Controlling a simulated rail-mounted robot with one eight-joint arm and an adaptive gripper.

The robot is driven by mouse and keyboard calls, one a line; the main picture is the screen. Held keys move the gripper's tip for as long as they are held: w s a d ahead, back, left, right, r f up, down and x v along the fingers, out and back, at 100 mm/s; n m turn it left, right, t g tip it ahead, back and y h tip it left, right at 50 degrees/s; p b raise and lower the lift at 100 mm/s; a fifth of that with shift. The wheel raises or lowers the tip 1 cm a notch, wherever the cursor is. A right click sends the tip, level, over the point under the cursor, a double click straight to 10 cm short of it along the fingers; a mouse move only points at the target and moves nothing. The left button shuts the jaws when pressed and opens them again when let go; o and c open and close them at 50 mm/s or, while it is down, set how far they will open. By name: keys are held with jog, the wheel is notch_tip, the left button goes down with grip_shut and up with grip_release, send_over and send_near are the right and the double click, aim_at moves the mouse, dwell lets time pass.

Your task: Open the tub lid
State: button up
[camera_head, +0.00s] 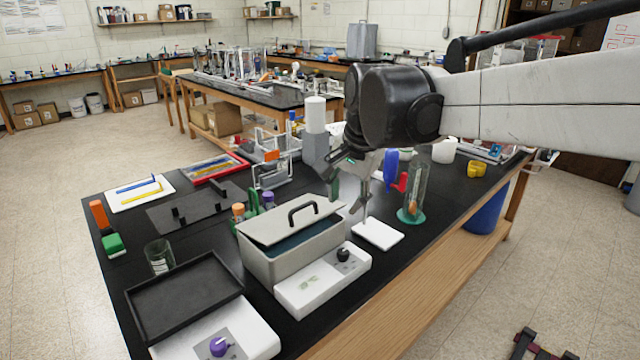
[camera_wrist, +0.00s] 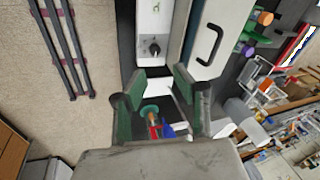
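The lid sits askew or tilted, and a strip of dark blue-green interior (camera_head: 313,238) shows along the front. In the wrist view the lid (camera_wrist: 227,22) and handle (camera_wrist: 208,45) are at the upper right. My gripper (camera_head: 348,195) is above the bench, to the right of the tub and apart from it. Its green-padded fingers (camera_wrist: 158,85) are spread and empty in the wrist view.
A black tray (camera_head: 185,295) and a white device (camera_head: 235,335) lie left of the tub. Orange- and purple-capped bottles (camera_head: 239,211) stand behind it.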

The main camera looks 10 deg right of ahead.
jog(key=shift+s+d+f, duration=0.1)
jog(key=shift+s, duration=0.05)
jog(key=shift+c, duration=0.6)
jog(key=shift+f, duration=0.25)
jog(key=c, duration=0.3)
jog(key=a+f+m+y, duration=0.1)
jog(key=f, duration=0.1)
jog(key=w+a+f+m+t+y+b, duration=0.1)
jog(key=f, duration=0.1)
jog(key=w+a+f+m+y, duration=0.1)
jog(key=f, duration=0.1)
jog(key=shift+w+a+m, duration=0.1)
jog(key=shift+a+m, duration=0.3)
grip_shut()
jog(key=m+t+y+b, duration=0.5)
jog(key=m+t, duration=0.5)
jog(key=m, duration=0.8)
send_near(309, 223)
jog(key=r+y+p, duration=0.1)
jog(key=x, duration=1)
jog(key=shift+w+d, duration=0.15)
jog(key=shift+d, duration=0.1)
